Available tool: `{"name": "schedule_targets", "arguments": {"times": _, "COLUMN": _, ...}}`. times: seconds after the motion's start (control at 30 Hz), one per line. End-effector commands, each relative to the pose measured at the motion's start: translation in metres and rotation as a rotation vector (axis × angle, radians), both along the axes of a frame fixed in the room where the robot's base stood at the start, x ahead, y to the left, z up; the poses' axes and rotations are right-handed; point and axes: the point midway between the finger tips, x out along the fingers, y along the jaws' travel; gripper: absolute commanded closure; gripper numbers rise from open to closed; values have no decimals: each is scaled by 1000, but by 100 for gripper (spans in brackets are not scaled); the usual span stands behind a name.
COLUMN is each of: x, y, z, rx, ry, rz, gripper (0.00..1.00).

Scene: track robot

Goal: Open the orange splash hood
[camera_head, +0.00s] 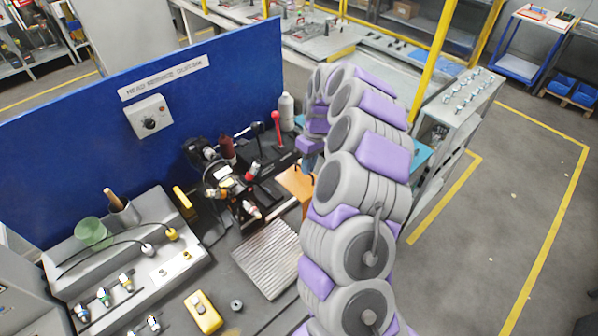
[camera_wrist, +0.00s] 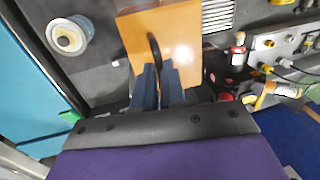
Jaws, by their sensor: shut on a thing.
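The orange splash hood (camera_wrist: 182,32) is a flat, shiny orange panel near the top middle of the wrist view. A black curved handle (camera_wrist: 155,48) stands on it. My gripper (camera_wrist: 158,72) is shut on this handle, with its two dark fingers close together at the panel's lower edge. In the head view the orange hood (camera_head: 296,184) is partly hidden behind my arm, beside the machine on the bench. My gripper is hidden behind my arm in the head view.
A grey ribbed plate (camera_head: 266,258) lies on the bench in front of the hood. A machine with red-knobbed levers (camera_head: 226,176) stands left of it. A blue panel (camera_head: 60,130) backs the bench. A white bottle (camera_head: 286,112) stands behind. Open floor lies at right.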

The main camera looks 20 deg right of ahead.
Motion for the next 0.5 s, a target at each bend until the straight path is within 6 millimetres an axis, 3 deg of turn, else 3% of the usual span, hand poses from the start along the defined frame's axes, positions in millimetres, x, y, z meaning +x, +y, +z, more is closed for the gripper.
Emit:
{"name": "schedule_targets", "arguments": {"times": 0.43, "x": 1, "y": -5, "z": -1, "rx": 1, "ry": 2, "rz": 0, "gripper": 100}}
{"name": "schedule_targets", "arguments": {"times": 0.47, "x": 1, "y": -5, "z": -1, "rx": 1, "ry": 2, "rz": 0, "gripper": 89}}
{"name": "schedule_targets", "arguments": {"times": 0.5, "x": 1, "y": -5, "z": -1, "rx": 1, "ry": 2, "rz": 0, "gripper": 85}}
